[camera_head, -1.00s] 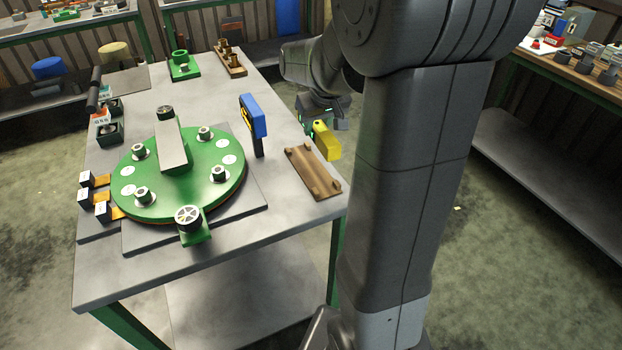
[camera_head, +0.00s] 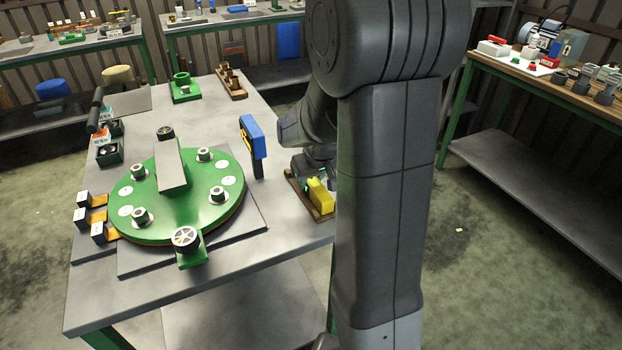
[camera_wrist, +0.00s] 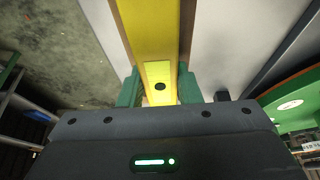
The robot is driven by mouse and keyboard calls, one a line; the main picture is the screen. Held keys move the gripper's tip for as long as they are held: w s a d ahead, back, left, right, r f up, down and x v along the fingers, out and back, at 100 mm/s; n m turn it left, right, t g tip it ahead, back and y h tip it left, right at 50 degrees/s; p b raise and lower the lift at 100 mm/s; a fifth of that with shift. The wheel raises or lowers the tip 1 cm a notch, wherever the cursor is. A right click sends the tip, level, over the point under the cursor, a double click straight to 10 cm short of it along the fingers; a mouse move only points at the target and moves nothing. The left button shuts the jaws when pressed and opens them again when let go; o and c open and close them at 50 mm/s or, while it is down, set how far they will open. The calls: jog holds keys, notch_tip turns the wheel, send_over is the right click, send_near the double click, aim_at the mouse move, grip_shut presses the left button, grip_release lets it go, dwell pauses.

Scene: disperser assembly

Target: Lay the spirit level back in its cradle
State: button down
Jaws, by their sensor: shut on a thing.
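The spirit level is a yellow bar (camera_head: 320,196) at the right edge of the table in the head view. My gripper (camera_wrist: 160,88) is shut on it, with a green finger on each side of the bar in the wrist view, where the level (camera_wrist: 150,35) runs away from the jaws. The cradle is a brown wooden board (camera_head: 296,184) directly under the level. The level appears in or just above the cradle; whether it touches cannot be told. My arm hides part of both.
A green round disc fixture (camera_head: 205,190) fills the table's middle. A blue and black tool (camera_head: 253,137) stands upright between it and the cradle. A green-based part (camera_head: 185,90) and a wooden rack (camera_head: 231,84) are at the back. The table's front right corner is clear.

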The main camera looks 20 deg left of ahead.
jog(key=shift+f, duration=0.1)
jog(key=c, duration=1.1)
grip_release()
jog(key=shift+o, duration=0.2)
jog(key=shift+r, duration=0.35)
jog(key=v, duration=1.1)
jog(key=shift+r+p, duration=0.3)
jog(key=shift+p, duration=0.15)
jog(key=shift+s, duration=0.1)
